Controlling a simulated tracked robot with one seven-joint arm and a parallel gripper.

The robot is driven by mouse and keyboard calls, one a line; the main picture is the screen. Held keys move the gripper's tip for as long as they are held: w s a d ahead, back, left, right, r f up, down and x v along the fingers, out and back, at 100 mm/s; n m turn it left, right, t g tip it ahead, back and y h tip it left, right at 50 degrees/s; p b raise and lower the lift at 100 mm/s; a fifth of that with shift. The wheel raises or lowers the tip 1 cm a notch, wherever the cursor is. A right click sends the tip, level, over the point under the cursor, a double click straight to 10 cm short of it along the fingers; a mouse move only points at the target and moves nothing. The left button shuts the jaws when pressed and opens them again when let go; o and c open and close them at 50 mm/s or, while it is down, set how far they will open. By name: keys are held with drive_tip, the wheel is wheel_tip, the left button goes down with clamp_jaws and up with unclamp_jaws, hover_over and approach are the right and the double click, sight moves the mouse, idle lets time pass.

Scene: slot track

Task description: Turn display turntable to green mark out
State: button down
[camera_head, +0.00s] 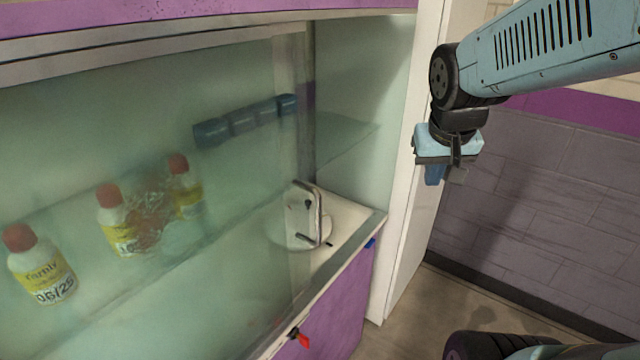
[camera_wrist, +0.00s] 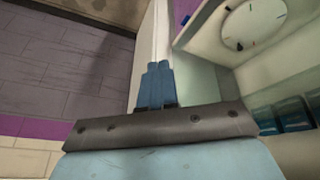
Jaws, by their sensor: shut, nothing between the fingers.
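The display turntable is a pale round disc (camera_head: 290,241) on the white shelf floor at the right end of the glass-fronted case. An upright white piece with a bent metal bar (camera_head: 318,212) stands at it.
A glass pane (camera_head: 200,200) covers the left of the case; its right end looks open. The white post (camera_head: 405,210) stands between my gripper and the opening.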

drive_tip(key=w+a+f+g, duration=0.1)
drive_tip(key=w+f+g, duration=0.1)
drive_tip(key=w+f, duration=0.85)
drive_tip(key=m+t+y, duration=0.3)
drive_tip(key=m+y, duration=0.3)
drive_tip(key=y, duration=0.4)
approach(313, 211)
drive_tip(key=f, duration=0.2)
drive_tip(key=w+a+f, duration=0.1)
drive_tip(key=shift+f, duration=0.1)
drive_tip(key=shift+w+a, duration=0.35)
drive_tip(key=shift+a, duration=0.25)
drive_tip(key=shift+w+a, duration=0.3)
drive_tip(key=shift+a, duration=0.35)
drive_tip(key=shift+w+a, duration=0.45)
drive_tip(key=shift+a, duration=0.1)
